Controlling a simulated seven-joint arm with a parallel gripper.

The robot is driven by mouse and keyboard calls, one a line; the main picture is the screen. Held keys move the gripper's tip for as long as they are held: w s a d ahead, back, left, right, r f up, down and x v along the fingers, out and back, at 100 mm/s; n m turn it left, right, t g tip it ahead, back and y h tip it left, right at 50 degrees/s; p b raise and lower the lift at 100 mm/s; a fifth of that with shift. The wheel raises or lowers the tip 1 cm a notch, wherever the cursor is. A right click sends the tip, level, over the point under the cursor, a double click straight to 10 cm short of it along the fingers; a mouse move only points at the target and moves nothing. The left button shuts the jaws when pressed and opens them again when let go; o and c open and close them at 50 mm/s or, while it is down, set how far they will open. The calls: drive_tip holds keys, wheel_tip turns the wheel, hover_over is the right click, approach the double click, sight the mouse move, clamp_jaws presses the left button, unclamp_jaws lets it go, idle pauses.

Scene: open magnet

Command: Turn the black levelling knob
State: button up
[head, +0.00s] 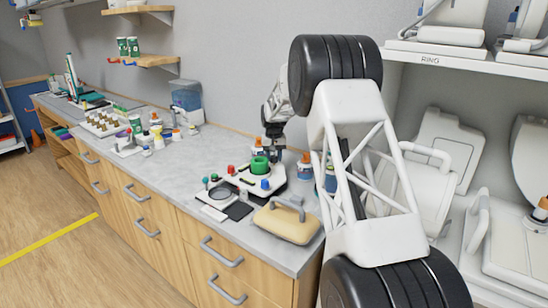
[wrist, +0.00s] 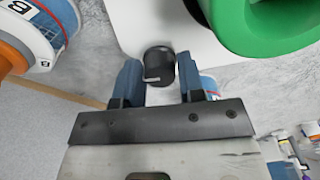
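The black levelling knob (wrist: 158,68) shows in the wrist view as a short dark cylinder with a pale mark, at the edge of a white base (wrist: 165,20). My gripper (wrist: 158,78) has its two blue-grey fingers apart, one on each side of the knob. The gaps beside the knob look very narrow, and I cannot tell whether either finger touches it. In the head view my gripper (head: 273,150) reaches down behind the white instrument (head: 272,186) with the green ring (head: 260,165). The knob is hidden there.
The green ring also stands close by at the upper right of the wrist view (wrist: 265,25). A container marked B (wrist: 45,25) is at the left. Small coloured parts, a dark pad (head: 238,210) and a beige handled block (head: 287,222) lie in front of the instrument.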

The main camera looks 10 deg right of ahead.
sight(274, 157)
drive_tip(key=o, duration=0.3)
drive_tip(key=shift+r, duration=0.1)
drive_tip(key=shift+r, duration=3.8)
